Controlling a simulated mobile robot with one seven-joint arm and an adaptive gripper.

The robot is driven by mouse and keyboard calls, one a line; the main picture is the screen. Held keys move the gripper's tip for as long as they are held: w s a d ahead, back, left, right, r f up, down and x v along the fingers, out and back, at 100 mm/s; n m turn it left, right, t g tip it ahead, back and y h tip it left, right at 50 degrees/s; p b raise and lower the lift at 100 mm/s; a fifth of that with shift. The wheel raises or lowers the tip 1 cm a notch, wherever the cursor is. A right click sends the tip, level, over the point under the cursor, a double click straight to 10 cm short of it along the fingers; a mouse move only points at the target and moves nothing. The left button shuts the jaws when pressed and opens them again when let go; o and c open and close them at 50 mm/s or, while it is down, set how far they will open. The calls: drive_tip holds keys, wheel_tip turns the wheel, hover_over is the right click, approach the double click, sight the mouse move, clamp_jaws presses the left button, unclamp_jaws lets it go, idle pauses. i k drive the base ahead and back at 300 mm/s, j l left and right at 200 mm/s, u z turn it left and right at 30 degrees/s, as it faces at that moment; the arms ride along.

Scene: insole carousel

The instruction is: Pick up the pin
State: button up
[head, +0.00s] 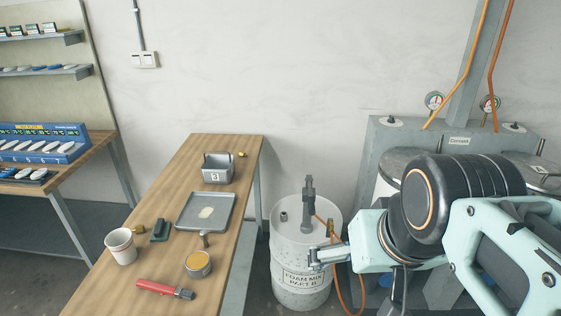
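No thing shows clearly as the pin. Two small brass-coloured pieces lie on the wooden table: one (138,229) beside the white cup, the other (243,154) right of the grey bin marked 3. They are too small to tell whether either is the pin. A short grey-brown piece (204,237) lies near the tray's front edge; what it is I cannot tell. My gripper (314,259) is to the right of the table, in front of the white drum's upper side. Nothing shows held in it. Its fingers are too small to tell open from shut.
The wooden table (120,291) carries a grey tray (185,217), a white cup (120,248), a green block (159,231), a yellow-filled tin (198,266), a red-handled tool (160,288) and the grey bin (217,164). The drum (287,244), with pump and orange hoses, stands right of the table.

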sight(205, 236)
drive_tip(key=u, duration=1)
